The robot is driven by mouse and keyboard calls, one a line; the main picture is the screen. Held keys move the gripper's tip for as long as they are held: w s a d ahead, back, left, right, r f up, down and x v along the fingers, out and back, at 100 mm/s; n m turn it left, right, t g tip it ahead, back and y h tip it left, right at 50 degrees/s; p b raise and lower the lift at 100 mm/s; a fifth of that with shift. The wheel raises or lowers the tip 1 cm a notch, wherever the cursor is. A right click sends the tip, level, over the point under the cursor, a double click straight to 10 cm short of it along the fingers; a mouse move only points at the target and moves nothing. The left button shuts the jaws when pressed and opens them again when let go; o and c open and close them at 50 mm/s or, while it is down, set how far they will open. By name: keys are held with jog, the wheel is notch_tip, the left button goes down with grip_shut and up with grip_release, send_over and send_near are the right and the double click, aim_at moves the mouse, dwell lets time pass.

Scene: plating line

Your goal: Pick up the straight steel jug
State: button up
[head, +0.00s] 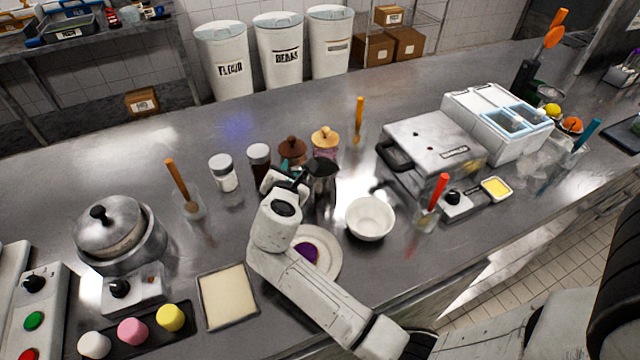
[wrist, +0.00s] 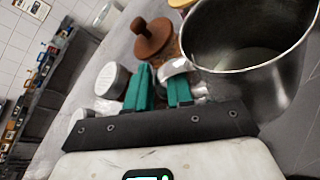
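The straight steel jug (head: 325,186) stands upright at mid-counter in the head view, partly hidden behind my gripper. In the wrist view the jug (wrist: 245,75) fills the upper right, its open mouth and shiny wall close to the fingers. Its handle (wrist: 175,67) curves toward the teal fingertips. My gripper (wrist: 160,82) has a narrow gap between its fingers and appears shut on the handle. In the head view my gripper (head: 292,178) is at the jug's left side. I cannot tell whether the jug's base touches the counter.
A white-capped shaker (head: 223,172) and a dark one (head: 259,160) are to the left. A white bowl (head: 370,218) and a plate (head: 328,248) are in front. A press (head: 435,145) stands right.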

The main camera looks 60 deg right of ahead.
grip_shut()
jog(key=shift+r, duration=0.2)
dwell(0.6)
